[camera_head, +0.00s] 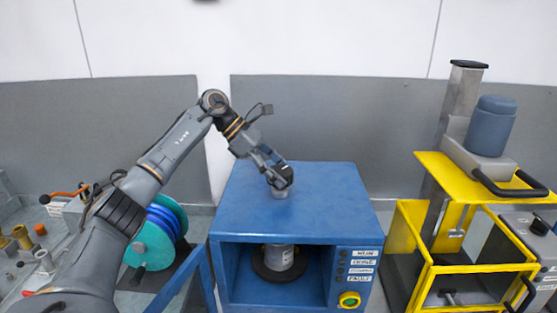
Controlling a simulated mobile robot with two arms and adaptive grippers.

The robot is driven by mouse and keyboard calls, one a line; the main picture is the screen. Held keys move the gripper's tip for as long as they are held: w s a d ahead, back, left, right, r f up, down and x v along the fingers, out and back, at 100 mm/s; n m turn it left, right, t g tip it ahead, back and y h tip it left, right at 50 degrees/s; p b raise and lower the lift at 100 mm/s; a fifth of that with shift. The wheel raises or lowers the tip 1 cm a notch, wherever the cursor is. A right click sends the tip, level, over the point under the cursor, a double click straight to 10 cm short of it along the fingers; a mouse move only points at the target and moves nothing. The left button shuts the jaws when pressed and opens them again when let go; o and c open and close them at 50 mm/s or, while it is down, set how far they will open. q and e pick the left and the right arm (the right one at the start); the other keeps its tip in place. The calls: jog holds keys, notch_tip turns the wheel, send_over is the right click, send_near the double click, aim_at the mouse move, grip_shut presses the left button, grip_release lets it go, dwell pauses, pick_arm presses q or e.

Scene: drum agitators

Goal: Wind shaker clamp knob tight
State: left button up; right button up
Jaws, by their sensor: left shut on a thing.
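The shaker is a blue cabinet (240,209) in the middle, with an open front bay. My left gripper (281,186) points down at the cabinet top and is shut on the clamp knob (280,194), a small grey piece mostly hidden beneath the fingers. A grey can (278,257) stands upright inside the bay on a dark round plate (279,271). Whether anything presses on the can's top is hidden by the cabinet's upper edge. My right gripper does not show.
A yellow-framed machine (440,265) with a blue motor (490,126) stands at right. A teal reel (150,250) with blue hose is at left. The rest of the cabinet top is clear.

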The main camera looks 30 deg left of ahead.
pick_arm(q)
jog(key=m+g+p, duration=0.2)
jog(key=shift+w+r+m+h, duration=0.1)
jog(key=shift+r+m+h, duration=0.2)
jog(key=shift+m, duration=0.1)
jog(key=shift+f+m+g+p, duration=0.2)
jog(key=shift+m+g+p, duration=0.6)
jog(key=shift+m+g, duration=0.3)
jog(key=shift+f+m+g, duration=0.1)
jog(key=shift+m+g, duration=0.2)
jog(key=shift+m, duration=0.3)
jog(key=o, duration=1.1)
jog(key=shift+o, duration=0.2)
